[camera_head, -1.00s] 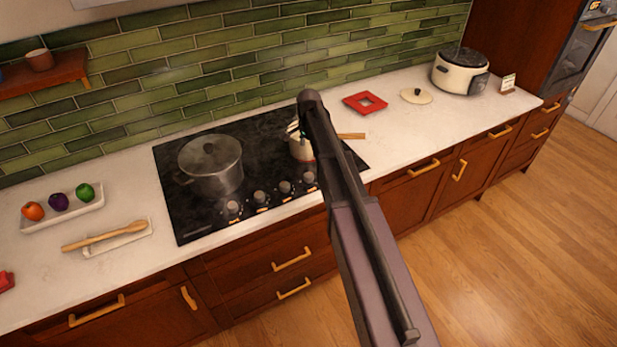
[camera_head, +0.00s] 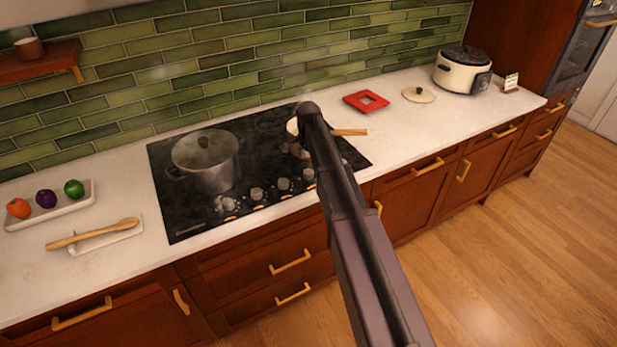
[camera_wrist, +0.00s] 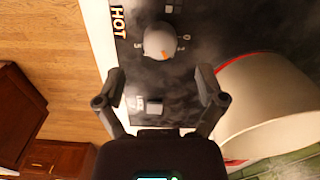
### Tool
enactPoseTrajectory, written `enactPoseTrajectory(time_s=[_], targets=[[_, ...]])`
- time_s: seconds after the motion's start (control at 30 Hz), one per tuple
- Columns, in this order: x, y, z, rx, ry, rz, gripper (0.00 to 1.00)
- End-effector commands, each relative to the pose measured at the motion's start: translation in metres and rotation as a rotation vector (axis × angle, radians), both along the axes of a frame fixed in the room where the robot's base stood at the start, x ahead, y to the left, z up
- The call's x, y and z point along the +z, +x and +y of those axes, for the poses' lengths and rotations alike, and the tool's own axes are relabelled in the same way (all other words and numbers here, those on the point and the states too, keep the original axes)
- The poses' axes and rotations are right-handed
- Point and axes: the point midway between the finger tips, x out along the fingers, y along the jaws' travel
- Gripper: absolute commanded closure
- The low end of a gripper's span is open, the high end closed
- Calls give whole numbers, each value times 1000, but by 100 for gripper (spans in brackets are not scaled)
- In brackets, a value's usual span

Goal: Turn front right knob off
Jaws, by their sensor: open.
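The black cooktop (camera_head: 262,160) has a row of round grey knobs along its front edge. The rightmost knob (camera_head: 308,174) sits just left of my arm in the head view. In the wrist view a grey knob (camera_wrist: 160,42) with an orange mark and printed digits lies ahead of my gripper (camera_wrist: 158,92), centred between the fingers and apart from them. My gripper is open and empty. In the head view my arm hides it. A pale pan (camera_wrist: 275,95) with a red rim is close beside the right finger.
A steaming lidded pot (camera_head: 205,162) stands on the cooktop's left. The pan's wooden handle (camera_head: 350,132) points right. A red trivet (camera_head: 366,101), a lid (camera_head: 418,94) and a rice cooker (camera_head: 462,70) stand on the right counter. Orange HOT lettering (camera_wrist: 118,20) shows near the knob.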

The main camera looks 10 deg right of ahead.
Motion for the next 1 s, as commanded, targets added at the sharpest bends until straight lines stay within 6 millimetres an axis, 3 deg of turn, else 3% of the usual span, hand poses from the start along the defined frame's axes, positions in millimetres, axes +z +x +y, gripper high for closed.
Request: enactPoseTrajectory(time_s=[0.5, 1.0], targets=[[-44, 0, 0, 0, 0, 0, 11], [-55, 0, 1, 1, 0, 0, 11]])
